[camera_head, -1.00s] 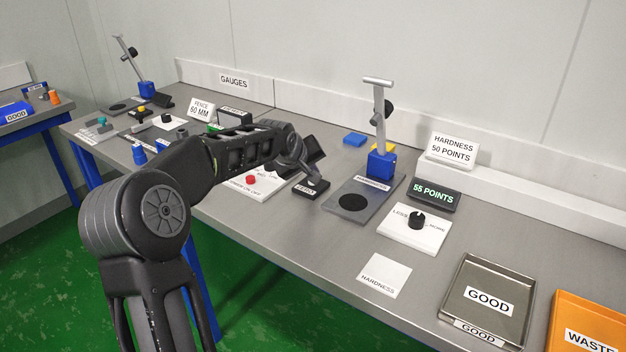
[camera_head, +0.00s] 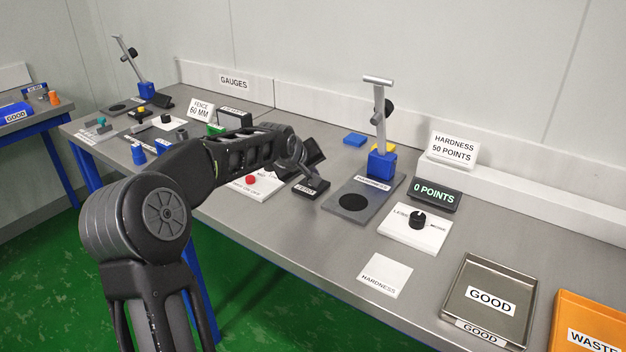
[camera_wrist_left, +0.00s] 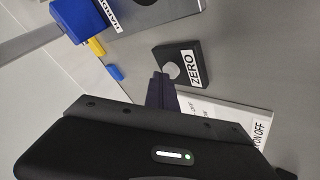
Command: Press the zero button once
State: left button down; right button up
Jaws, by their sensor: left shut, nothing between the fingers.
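The zero button is a round grey button (camera_wrist_left: 172,70) on a small black box labelled ZERO (camera_wrist_left: 182,66) in the left wrist view. In the head view the ZERO box (camera_head: 311,188) sits on the bench, left of the hardness stand. My left gripper (camera_wrist_left: 160,78) is shut and empty. Its fingertips appear right beside the grey button in the wrist view; whether they touch it I cannot tell. The display (camera_head: 436,195) reads 0 POINTS. My right gripper is in no view.
The hardness stand (camera_head: 380,165) with its blue block is right of the ZERO box. A white panel with a red button (camera_head: 251,180) lies to its left. A knob plate (camera_head: 414,228), a GOOD tray (camera_head: 488,296) and an orange WASTE bin (camera_head: 590,320) are further right.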

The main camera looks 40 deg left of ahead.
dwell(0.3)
pick_arm(q)
jog(key=shift+r+p, duration=0.6)
jog(key=shift+r, duration=0.25)
jog(key=shift+r+p, duration=1.7)
jog(key=shift+r, duration=0.85)
jog(key=shift+f, duration=0.1)
